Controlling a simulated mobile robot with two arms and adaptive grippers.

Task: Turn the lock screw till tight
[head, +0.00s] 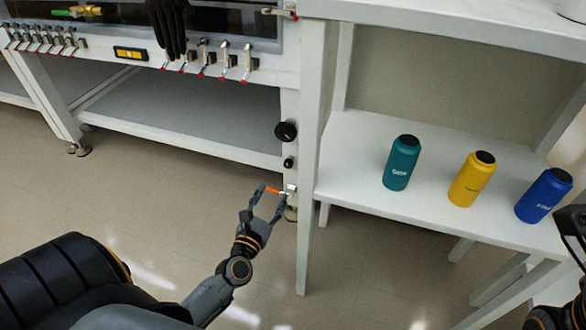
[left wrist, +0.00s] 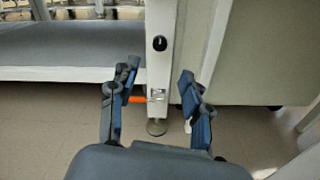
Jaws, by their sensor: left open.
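The white leg of the glovebox frame carries a large black knob (head: 286,131), a smaller black knob (head: 288,162) below it, and a metal fitting with an orange lever (head: 272,190) lowest down. No label shows which of these is the lock screw. My left gripper (head: 269,204) is open and empty at the height of the fitting. In the left wrist view, a black knob (left wrist: 159,43) and the metal fitting (left wrist: 157,95) appear between my spread fingers, with the orange lever (left wrist: 138,99) beside the left finger. Contact cannot be told. Part of my right arm shows at the right edge; its fingers are unclear.
A white shelf (head: 350,190) to the right holds a teal bottle (head: 402,163), a yellow bottle (head: 471,179) and a blue bottle (head: 543,195). A white upright stands just right of the leg. A black glove (head: 171,28) hangs above a row of toggles. Floor is clear at left.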

